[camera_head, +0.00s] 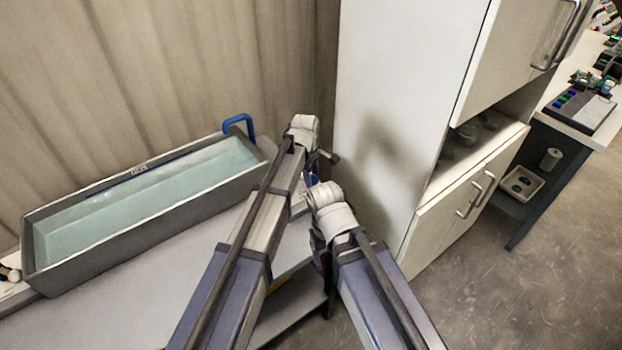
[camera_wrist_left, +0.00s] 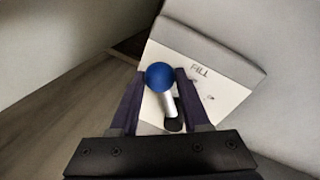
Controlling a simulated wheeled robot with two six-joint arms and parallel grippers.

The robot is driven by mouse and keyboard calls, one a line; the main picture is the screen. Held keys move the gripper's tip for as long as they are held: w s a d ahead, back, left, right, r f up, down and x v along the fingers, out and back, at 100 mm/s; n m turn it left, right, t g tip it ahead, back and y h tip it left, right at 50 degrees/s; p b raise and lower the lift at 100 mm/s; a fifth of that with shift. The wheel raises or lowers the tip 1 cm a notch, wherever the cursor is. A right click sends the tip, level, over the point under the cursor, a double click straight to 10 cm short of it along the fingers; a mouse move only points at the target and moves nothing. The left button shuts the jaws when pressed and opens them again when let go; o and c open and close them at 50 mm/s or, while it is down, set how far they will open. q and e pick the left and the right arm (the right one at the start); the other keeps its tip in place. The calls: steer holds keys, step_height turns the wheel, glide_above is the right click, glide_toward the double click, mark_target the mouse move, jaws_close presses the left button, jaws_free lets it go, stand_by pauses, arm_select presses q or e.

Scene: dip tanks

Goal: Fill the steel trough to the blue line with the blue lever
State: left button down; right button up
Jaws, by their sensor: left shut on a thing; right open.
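The steel trough (camera_head: 150,228) is a long grey tank on the left of the head view, holding pale blue-green water (camera_head: 140,200). In the left wrist view, the blue lever (camera_wrist_left: 160,76) has a round blue knob on a silver shaft, by a white panel (camera_wrist_left: 207,75) marked FILL. My left gripper (camera_wrist_left: 159,88) is shut on the knob; its fingers are mostly hidden in the head view. My right gripper (camera_head: 318,240) is open and lower, its fingertips unclear.
A blue pipe (camera_head: 238,122) arches at the trough's right end. A grey bench (camera_head: 150,300) lies in front of the trough. A tall white cabinet (camera_head: 390,110) stands close to the right of my grippers. Open floor (camera_head: 540,270) lies at the right.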

arm_select(q)
steer(key=shift+w, duration=0.1)
stand_by(0.4)
steer(key=shift+c, duration=1.9)
jaws_free()
steer(key=r+p, duration=0.2)
steer(key=s+r+p, duration=0.1)
steer(key=r+p, duration=0.4)
steer(key=shift+s+a+r+p, duration=0.2)
steer(key=shift+a+r+p, duration=0.1)
steer(key=shift+r+p, duration=0.1)
steer(key=shift+f, duration=0.1)
